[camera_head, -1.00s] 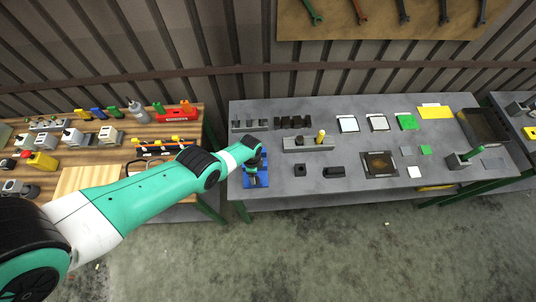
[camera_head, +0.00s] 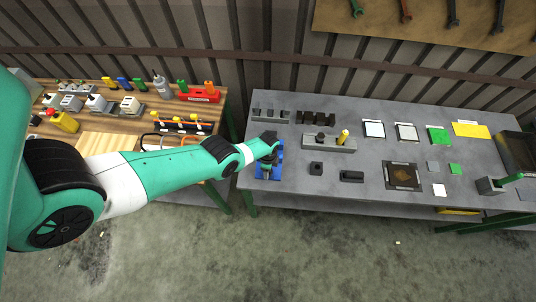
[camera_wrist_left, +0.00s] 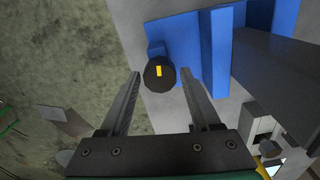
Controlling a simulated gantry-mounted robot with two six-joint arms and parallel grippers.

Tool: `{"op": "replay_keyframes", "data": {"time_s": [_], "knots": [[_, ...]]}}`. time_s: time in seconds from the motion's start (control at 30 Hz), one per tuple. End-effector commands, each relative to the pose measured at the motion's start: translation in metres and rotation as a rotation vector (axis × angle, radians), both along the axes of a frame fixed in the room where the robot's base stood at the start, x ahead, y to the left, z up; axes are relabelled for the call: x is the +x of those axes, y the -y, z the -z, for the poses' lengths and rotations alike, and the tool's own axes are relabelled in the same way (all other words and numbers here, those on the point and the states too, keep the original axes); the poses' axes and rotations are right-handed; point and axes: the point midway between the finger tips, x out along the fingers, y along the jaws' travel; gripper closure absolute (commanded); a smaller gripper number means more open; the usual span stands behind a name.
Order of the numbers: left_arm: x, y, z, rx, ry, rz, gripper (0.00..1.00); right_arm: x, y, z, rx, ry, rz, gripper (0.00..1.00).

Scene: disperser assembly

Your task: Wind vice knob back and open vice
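The blue vice (camera_head: 277,173) stands at the left front corner of the grey bench, partly hidden by my left arm in the head view. In the left wrist view the blue vice body (camera_wrist_left: 222,45) fills the top right. Its round black knob (camera_wrist_left: 160,84), with a yellow mark on its face, sticks out toward the camera. My left gripper (camera_wrist_left: 160,73) is open, with one fingertip on each side of the knob and a small gap visible at both. In the head view my left gripper (camera_head: 267,165) is small and dark over the vice. My right gripper is not in view.
The grey bench (camera_head: 300,192) holds black blocks, a grey fixture (camera_head: 330,143) with a yellow-topped peg, pads and a dark square plate (camera_head: 402,176). A wooden bench (camera_head: 105,146) with tools and a red rack (camera_head: 199,96) stands left. The floor in front is clear.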

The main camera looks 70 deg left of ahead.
Motion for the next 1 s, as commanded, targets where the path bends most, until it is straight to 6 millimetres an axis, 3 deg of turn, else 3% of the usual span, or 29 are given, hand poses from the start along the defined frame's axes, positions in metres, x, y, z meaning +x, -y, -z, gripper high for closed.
{"op": "replay_keyframes", "data": {"time_s": [0.03, 0.33, 0.67, 1.0], "knots": [[0.0, 0.0, 0.0, 0.0, 0.0, 0.0, 0.47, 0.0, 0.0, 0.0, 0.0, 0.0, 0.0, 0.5], [0.0001, 0.0001, 0.0, 0.0, 0.0, 0.0, 1.0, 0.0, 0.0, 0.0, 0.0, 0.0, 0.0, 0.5], [0.0001, 0.0001, 0.0001, 0.0, 0.0, -0.031, 1.0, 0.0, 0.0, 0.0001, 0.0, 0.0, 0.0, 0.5], [0.0001, 0.0001, 0.0002, 0.0, 0.0, -0.227, 1.0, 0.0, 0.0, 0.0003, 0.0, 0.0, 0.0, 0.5]]}}
